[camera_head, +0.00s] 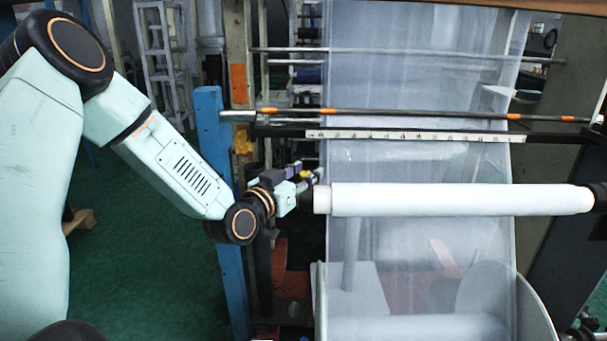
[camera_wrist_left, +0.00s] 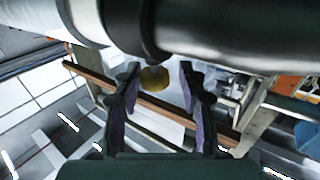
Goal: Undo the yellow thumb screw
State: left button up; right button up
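The yellow thumb screw (camera_wrist_left: 154,78) shows in the left wrist view as a round yellow knob below a dark collar at the end of the roller. It lies between the fingertips of my left gripper (camera_wrist_left: 160,82), which is open, with a gap on both sides of the screw. In the head view my left gripper (camera_head: 304,179) is at the left end of the white roll (camera_head: 450,199), and a small yellow spot shows by its fingers. The screw itself is hard to make out there. My right gripper is not in view.
A blue post (camera_head: 219,150) stands just behind my left forearm. A thin bar with orange marks (camera_head: 420,113) and a white ruler strip (camera_head: 410,135) run above the roll. Clear film (camera_head: 420,60) hangs behind it. Green floor (camera_head: 140,270) is open at lower left.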

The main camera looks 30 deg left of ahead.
pick_arm(q)
jog(key=shift+w+d+r, duration=0.1)
jog(key=shift+d, duration=0.4)
jog(key=shift+c, duration=2.2)
jog(key=shift+a, duration=0.35)
jog(key=shift+c, duration=1.4)
jog(key=shift+d, duration=0.25)
grip_shut()
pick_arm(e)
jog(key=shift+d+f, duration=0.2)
pick_arm(q)
jog(key=shift+a+f+y, duration=0.1)
jog(key=shift+f+y, duration=0.15)
jog(key=shift+y, duration=0.15)
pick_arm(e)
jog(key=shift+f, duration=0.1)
